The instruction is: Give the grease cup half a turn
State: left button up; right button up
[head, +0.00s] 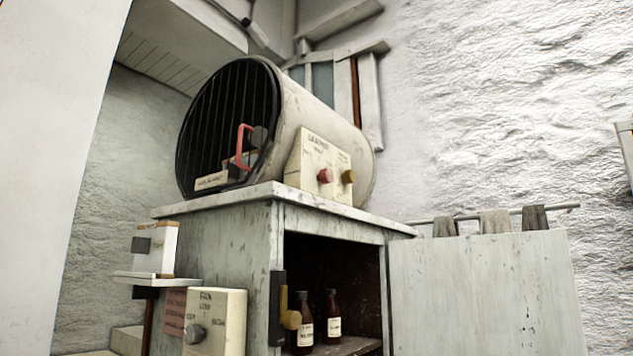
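No part is clearly marked as the grease cup at this size. A brass-coloured round knob (348,176) sticks out from the labelled sloped panel (312,160) on the side of the drum (318,115). A red knob (325,175) sits just left of it on the same panel. A second brass-coloured piece (291,320) is at the cabinet's front edge, beside a black bracket. I cannot tell which of these is the grease cup. Neither of my grippers is in view.
The drum lies on the cabinet top (253,193), with a red handle (242,146) at its barred end. The cabinet door (485,295) stands open to the right. Two brown bottles (332,315) stand inside. A grey-knobbed box (216,322) is at the lower left. Cloths (495,222) hang from a rail.

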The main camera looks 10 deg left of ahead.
aim_at(349, 176)
jog(key=u, duration=0.2)
jog(key=i+l+u, duration=0.15)
jog(key=l+u, duration=0.2)
jog(key=i+l+u, duration=0.1)
jog(key=l+u, duration=0.25)
jog(key=i+l+u, duration=0.1)
jog(key=l, duration=0.5)
jog(key=i+l+u, duration=0.1)
jog(key=l, duration=0.55)
jog(key=i+l, duration=0.1)
jog(key=l, duration=0.55)
jog(key=u, duration=0.05)
